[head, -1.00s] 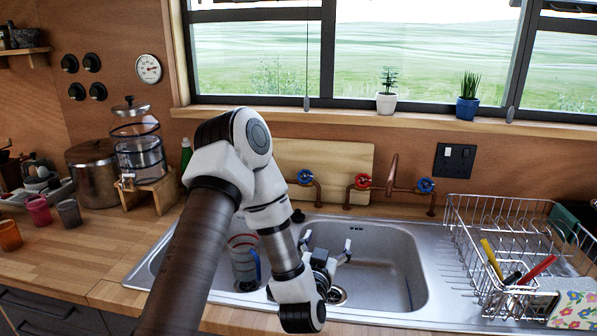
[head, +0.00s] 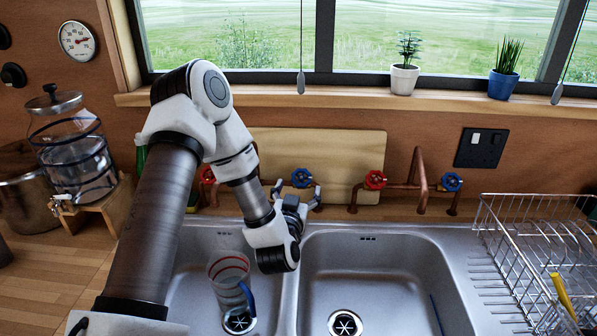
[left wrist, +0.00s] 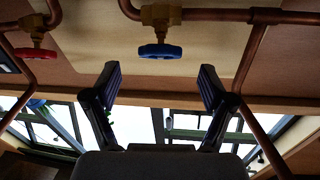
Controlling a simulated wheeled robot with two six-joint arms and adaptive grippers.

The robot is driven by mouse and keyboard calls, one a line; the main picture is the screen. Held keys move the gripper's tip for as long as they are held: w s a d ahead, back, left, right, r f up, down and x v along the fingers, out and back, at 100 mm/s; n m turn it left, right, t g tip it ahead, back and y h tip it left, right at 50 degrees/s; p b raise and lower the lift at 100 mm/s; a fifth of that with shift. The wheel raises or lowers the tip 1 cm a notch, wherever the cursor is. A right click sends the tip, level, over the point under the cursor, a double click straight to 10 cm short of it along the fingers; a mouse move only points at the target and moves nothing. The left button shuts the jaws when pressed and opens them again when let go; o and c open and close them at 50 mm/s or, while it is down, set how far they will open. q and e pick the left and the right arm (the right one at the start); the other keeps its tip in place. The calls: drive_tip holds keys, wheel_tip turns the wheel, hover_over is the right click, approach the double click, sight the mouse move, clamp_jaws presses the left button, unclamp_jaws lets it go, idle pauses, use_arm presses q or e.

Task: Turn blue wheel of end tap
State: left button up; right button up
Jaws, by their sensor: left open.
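Two blue wheels show on the copper taps behind the sink. One blue wheel (head: 302,178) is left of the middle red wheel; the other blue wheel (head: 452,181) is at the right end of the row. My left gripper (head: 298,189) is open and empty just in front of the left one of these blue wheels. In the left wrist view this blue wheel (left wrist: 160,51) lies between and beyond the spread fingertips (left wrist: 160,74), apart from them. My right gripper is not in view.
A red wheel (head: 375,180) is right of the near blue wheel; another red wheel (head: 206,174) is partly behind my arm. A striped glass (head: 230,283) stands in the left basin. A wire dish rack (head: 510,270) is at right.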

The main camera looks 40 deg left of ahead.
sight(302, 179)
use_arm(q)
drive_tip(key=p+x, duration=0.1)
drive_tip(key=x, duration=0.5)
drive_tip(key=shift+a+f, duration=0.1)
drive_tip(key=shift+f, duration=0.05)
drive_tip(key=shift+s, duration=0.1)
drive_tip(key=shift+c, duration=0.4)
drive_tip(key=c, duration=1.1)
drive_tip(key=shift+n+b, duration=0.3)
drive_tip(key=shift+b, duration=0.15)
drive_tip(key=n+g+y+b, duration=0.2)
drive_tip(key=n+b, duration=0.1)
drive_tip(key=shift+d+f+y, duration=0.1)
drive_tip(key=shift+d+y, duration=0.15)
drive_tip(key=shift+y, duration=0.15)
drive_tip(key=shift+n+g+y+b, duration=0.35)
drive_tip(key=shift+n+g+y, duration=0.2)
drive_tip(key=shift+n, duration=0.45)
drive_tip(key=shift+a+r, duration=0.1)
drive_tip(key=shift+r, duration=0.15)
drive_tip(key=o, duration=1.2)
drive_tip(key=shift+f, duration=0.1)
